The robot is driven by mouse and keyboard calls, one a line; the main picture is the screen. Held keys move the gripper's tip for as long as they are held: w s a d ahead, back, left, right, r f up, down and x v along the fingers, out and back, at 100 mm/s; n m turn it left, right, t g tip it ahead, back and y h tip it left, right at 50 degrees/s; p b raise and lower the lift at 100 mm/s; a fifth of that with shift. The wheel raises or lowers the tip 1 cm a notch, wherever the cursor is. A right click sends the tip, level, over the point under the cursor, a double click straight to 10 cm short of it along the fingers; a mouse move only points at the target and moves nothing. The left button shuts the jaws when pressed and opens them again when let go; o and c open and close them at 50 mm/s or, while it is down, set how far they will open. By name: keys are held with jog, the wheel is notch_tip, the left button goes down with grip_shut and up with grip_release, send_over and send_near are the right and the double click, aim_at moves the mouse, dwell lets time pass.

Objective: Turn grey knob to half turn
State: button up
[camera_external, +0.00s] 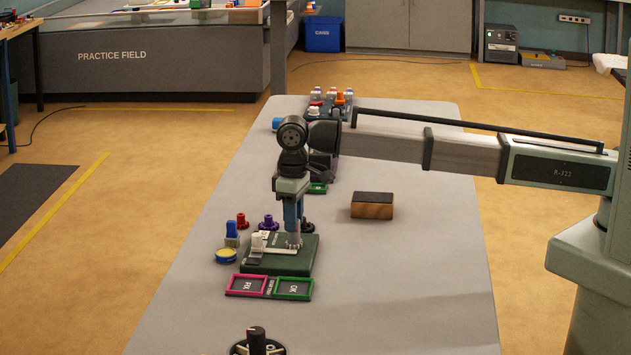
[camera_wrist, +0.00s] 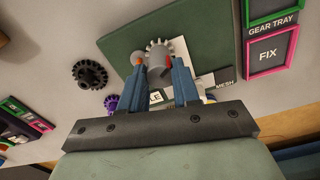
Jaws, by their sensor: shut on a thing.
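A dark green board (camera_external: 305,262) lies on the grey table, with a pale bar and upright pale parts on it. My gripper (camera_external: 293,242) points straight down over the board's right part. In the wrist view, my gripper's blue fingers (camera_wrist: 151,68) close in on a grey part beside a toothed grey gear (camera_wrist: 157,47) on the green board (camera_wrist: 118,42). I take that part as the grey knob; the fingers hide most of it.
A gear tray (camera_external: 270,287) with pink and green frames lies in front of the board. A wooden block (camera_external: 372,206) lies behind right. A black dial (camera_external: 257,342) is near the front; the table's right front is clear.

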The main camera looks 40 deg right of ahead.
jog(key=m, duration=0.6)
jog(key=shift+m, duration=0.3)
dwell(0.4)
jog(key=o, duration=1.1)
jog(key=shift+c, duration=0.2)
notch_tip(320, 180, up, 14)
jog(key=shift+f, duration=0.1)
